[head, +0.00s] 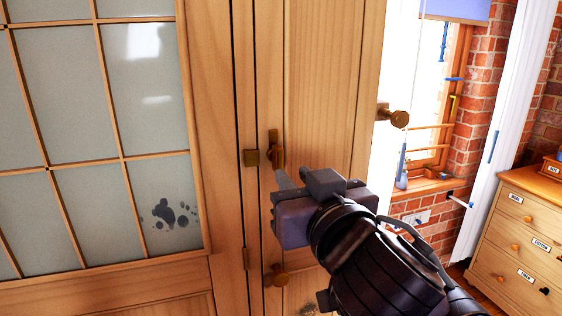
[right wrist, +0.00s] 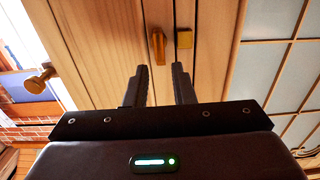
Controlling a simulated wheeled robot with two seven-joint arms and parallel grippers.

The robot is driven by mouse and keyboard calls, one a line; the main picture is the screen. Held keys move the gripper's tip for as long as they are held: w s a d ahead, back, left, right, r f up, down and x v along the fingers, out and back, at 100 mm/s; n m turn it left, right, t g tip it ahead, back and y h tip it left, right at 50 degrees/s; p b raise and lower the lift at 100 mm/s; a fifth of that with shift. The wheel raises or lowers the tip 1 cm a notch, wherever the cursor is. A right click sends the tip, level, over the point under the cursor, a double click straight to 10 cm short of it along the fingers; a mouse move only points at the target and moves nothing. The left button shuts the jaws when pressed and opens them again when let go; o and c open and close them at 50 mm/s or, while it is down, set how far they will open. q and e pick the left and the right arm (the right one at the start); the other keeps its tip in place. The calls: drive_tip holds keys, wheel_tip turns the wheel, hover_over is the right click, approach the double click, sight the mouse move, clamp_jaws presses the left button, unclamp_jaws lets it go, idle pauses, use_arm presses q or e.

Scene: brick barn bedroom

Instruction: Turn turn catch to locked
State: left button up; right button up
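The brass turn catch (head: 275,150) is mounted on the wooden door panel, with its bar close to upright. A small square brass plate (head: 251,158) sits just left of it, across the seam. In the right wrist view the catch (right wrist: 157,48) and the plate (right wrist: 184,38) are side by side and look apart. My right gripper (head: 293,175) is just below and right of the catch in the head view. In the right wrist view its fingers (right wrist: 160,70) are spread, with the catch beyond the gap and nothing between them. My left gripper is not in view.
A lower brass knob (head: 277,275) is on the same panel. Another round knob (head: 393,115) sticks out at the panel's right edge. A paned glass door (head: 100,130) fills the left. A labelled drawer chest (head: 525,235) stands right, beside a window and brick wall.

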sight(281, 160)
drive_tip(key=p+x, duration=0.1)
drive_tip(key=x, duration=0.6)
drive_tip(key=shift+w+f, duration=0.1)
drive_tip(key=shift+w, duration=0.2)
clamp_jaws()
